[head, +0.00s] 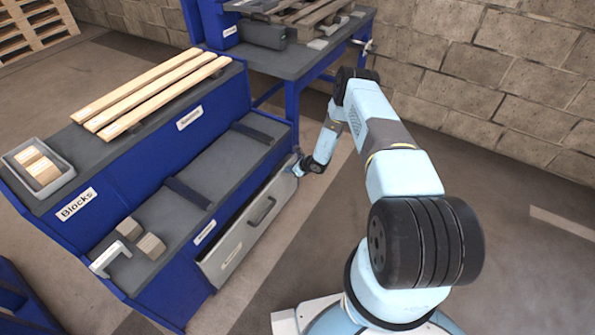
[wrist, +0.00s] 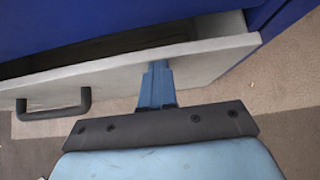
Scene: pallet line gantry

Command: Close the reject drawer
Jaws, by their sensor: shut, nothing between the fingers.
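The reject drawer (head: 248,228) is a grey-fronted drawer in the lower front of the blue bench. It stands partly open, and a dark gap shows behind its front in the wrist view. Its front panel (wrist: 110,82) carries a dark bar handle (wrist: 54,106) on the left of the wrist view; the handle also shows in the head view (head: 262,211). My gripper (wrist: 157,68) is shut and empty. Its fingertips are at the upper edge of the drawer front, right of the handle. In the head view my gripper (head: 298,167) is at the drawer's far end. I cannot tell whether it touches.
The blue bench (head: 150,185) holds wooden slats (head: 150,92), a grey tray of blocks (head: 38,170) and loose blocks (head: 150,246) beside a white bracket (head: 108,260). Another blue table (head: 285,62) stands behind. A block wall (head: 510,85) is at right. The floor before the drawer is clear.

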